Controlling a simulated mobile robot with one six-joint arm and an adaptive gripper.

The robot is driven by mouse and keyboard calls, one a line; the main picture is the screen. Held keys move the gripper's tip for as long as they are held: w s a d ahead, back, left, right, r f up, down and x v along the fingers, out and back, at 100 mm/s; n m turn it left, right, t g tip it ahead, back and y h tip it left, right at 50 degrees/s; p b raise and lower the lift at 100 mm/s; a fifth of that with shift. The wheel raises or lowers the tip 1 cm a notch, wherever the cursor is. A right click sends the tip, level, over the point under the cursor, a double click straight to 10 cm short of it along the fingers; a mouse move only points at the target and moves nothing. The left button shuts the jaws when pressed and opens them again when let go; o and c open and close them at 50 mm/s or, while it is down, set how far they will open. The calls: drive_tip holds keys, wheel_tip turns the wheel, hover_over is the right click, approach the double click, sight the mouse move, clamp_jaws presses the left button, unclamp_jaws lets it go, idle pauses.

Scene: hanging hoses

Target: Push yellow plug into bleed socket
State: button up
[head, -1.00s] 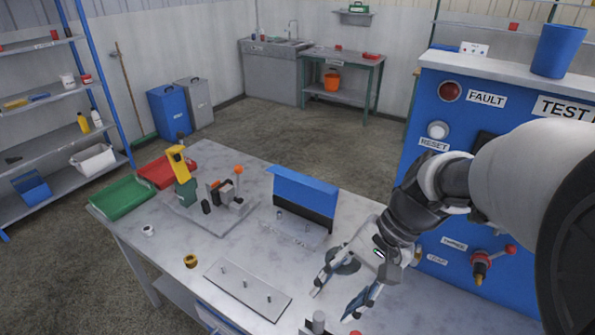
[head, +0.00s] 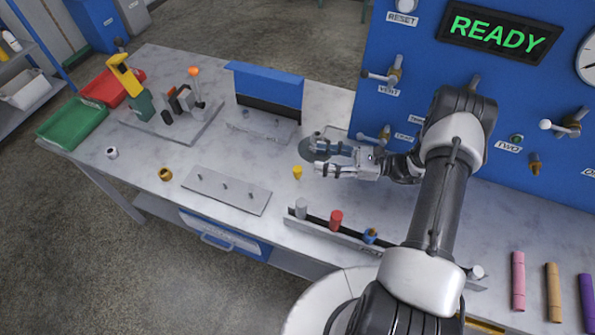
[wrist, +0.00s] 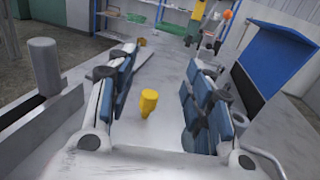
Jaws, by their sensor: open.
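The yellow plug (head: 297,172) stands on the bench top, just left of my gripper (head: 317,160) in the head view. My gripper is open and points left toward it, with nothing between the fingers touching. In the wrist view the yellow plug (wrist: 148,102) shows between the two spread blue-padded fingers, with clear space on both sides. I cannot pick out the bleed socket. The blue panel (head: 400,35) carries several fittings, and some of its labels are too small to read or are hidden by my arm.
A rack (head: 340,238) holds grey, red and blue plugs in front of my gripper. A pegged plate (head: 226,190) lies to the left. A dark disc (head: 308,150) lies close behind the fingers. A blue-covered stand (head: 268,85) stands farther back. A brass ring (head: 165,174) is at left.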

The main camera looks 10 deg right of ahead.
drive_tip(key=b, duration=0.2)
approach(298, 169)
drive_tip(key=shift+w+a+f, duration=0.15)
drive_tip(key=shift+w+a, duration=0.1)
drive_tip(key=shift+a, duration=0.3)
drive_tip(key=shift+w+a+f, duration=0.2)
drive_tip(key=shift+w+a, duration=0.1)
drive_tip(key=shift+a, duration=0.2)
drive_tip(key=shift+x, duration=0.9)
drive_tip(key=x, duration=0.5)
drive_tip(key=shift+w+a+b, duration=0.1)
drive_tip(key=shift+a+b, duration=0.2)
drive_tip(key=shift+b, duration=0.1)
drive_tip(key=shift+c, duration=0.4)
drive_tip(key=c, duration=1)
drive_tip(key=shift+r, duration=0.1)
